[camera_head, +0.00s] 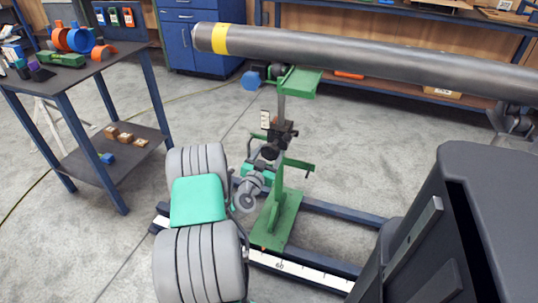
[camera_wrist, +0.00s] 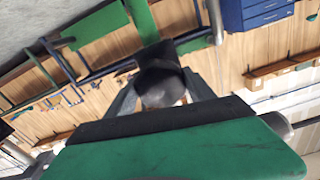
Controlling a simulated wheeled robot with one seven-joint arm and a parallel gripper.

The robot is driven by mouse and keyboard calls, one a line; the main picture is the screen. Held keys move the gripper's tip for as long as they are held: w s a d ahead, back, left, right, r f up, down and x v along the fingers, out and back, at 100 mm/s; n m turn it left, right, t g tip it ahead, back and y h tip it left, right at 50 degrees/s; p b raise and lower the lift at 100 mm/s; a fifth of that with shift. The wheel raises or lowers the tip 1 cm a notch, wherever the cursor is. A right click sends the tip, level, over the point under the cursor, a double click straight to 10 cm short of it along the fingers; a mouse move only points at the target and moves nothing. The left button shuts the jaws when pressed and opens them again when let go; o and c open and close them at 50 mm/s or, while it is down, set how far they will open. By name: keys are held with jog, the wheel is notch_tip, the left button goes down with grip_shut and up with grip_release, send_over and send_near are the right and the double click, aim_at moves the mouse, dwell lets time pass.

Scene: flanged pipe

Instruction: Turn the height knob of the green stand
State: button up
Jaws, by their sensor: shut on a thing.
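The green stand (camera_head: 278,222) rises from a blue floor rail, with a grey post and a green top bracket (camera_head: 300,82) under the pipe (camera_head: 370,55). A black clamp with a dark knob (camera_head: 269,152) sits partway up the post. The knob (camera_wrist: 160,82) also shows in the wrist view, dark and rounded. My gripper (camera_head: 268,156) is at the knob, coming from below left. In the wrist view my gripper (camera_wrist: 160,98) has its fingers on both sides of the knob, shut on it. The contact faces are mostly hidden.
The long grey pipe with a yellow band (camera_head: 220,38) lies across above the stand. A blue work table (camera_head: 75,72) with tools stands at left. A black bulky shape (camera_head: 490,200) fills the lower right. The scaled rail (camera_head: 300,268) runs along the floor. Open concrete floor lies between.

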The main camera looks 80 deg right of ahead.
jog(key=shift+d, duration=0.15)
jog(key=n, duration=0.3)
jog(key=shift+n+b, duration=0.4)
jog(key=n, duration=0.4)
jog(key=shift+n, duration=0.3)
jog(key=n, duration=0.4)
jog(key=shift+s+r+n+p, duration=0.1)
jog(key=shift+r+n+p, duration=0.05)
jog(key=shift+n+p, duration=0.2)
jog(key=n+p, duration=0.1)
jog(key=n, duration=0.3)
jog(key=shift+n, duration=0.25)
jog(key=shift+r, duration=0.1)
jog(key=o, duration=1)
jog(key=shift+d, duration=0.1)
jog(key=shift+c, duration=0.2)
jog(key=o, duration=0.4)
